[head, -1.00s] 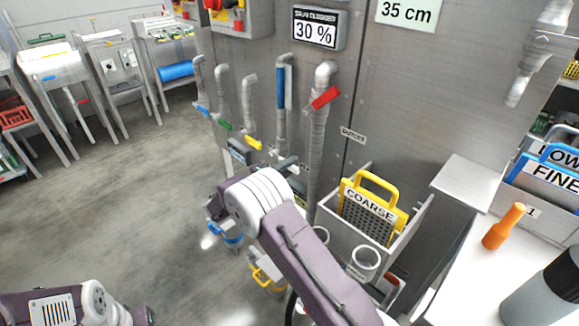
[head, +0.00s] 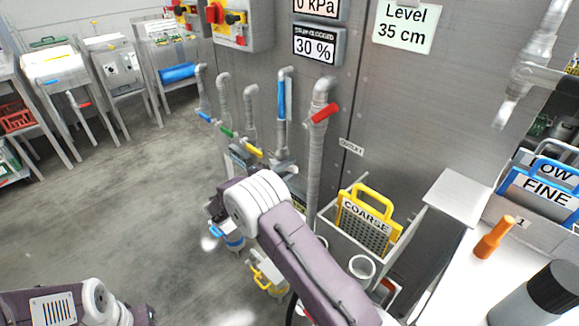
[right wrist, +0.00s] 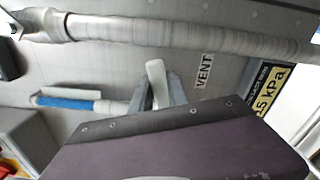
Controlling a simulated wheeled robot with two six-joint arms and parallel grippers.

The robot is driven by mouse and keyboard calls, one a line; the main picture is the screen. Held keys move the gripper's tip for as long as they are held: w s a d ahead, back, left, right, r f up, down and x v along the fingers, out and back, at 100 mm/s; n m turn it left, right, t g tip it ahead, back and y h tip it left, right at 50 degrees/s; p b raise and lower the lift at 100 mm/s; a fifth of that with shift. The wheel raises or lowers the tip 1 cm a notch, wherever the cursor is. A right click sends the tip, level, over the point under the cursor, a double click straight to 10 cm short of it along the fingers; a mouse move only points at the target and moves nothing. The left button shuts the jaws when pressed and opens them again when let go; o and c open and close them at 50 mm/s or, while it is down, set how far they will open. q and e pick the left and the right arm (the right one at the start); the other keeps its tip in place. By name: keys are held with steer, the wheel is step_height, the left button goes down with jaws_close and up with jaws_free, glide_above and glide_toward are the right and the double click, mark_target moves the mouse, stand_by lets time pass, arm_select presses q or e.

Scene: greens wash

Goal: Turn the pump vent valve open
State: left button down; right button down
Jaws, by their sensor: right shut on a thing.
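The pale vent valve lever (right wrist: 156,82) stands between the fingers of my right gripper (right wrist: 158,92) in the right wrist view, beside a VENT label (right wrist: 204,71). The right gripper is shut on this lever. The valve's body is mostly hidden behind my gripper and wrist. In the head view my right arm reaches to the foot of the pipes, and its wrist hides the lever. My left gripper (head: 142,313) shows only in part at the lower left, away from the valve; its fingers are not clear.
A pipe with a red lever (head: 324,113) rises right of my right arm. Pipes with blue, green and yellow levers stand left of it. A bin with the yellow COARSE screen (head: 367,218) is close on the right. Open floor (head: 130,215) lies left.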

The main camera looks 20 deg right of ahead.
steer(key=shift+w+a+r+n+p, duration=0.1)
steer(key=shift+w+r+n+p, duration=0.15)
steer(key=shift+r+n+p, duration=0.5)
steer(key=shift+w+a+r+n+p, duration=0.1)
steer(key=shift+w+r+n+p, duration=0.25)
steer(key=shift+n+p, duration=0.55)
steer(key=c, duration=1.3)
jaws_free()
steer(key=v, duration=0.9)
steer(key=shift+s, duration=0.1)
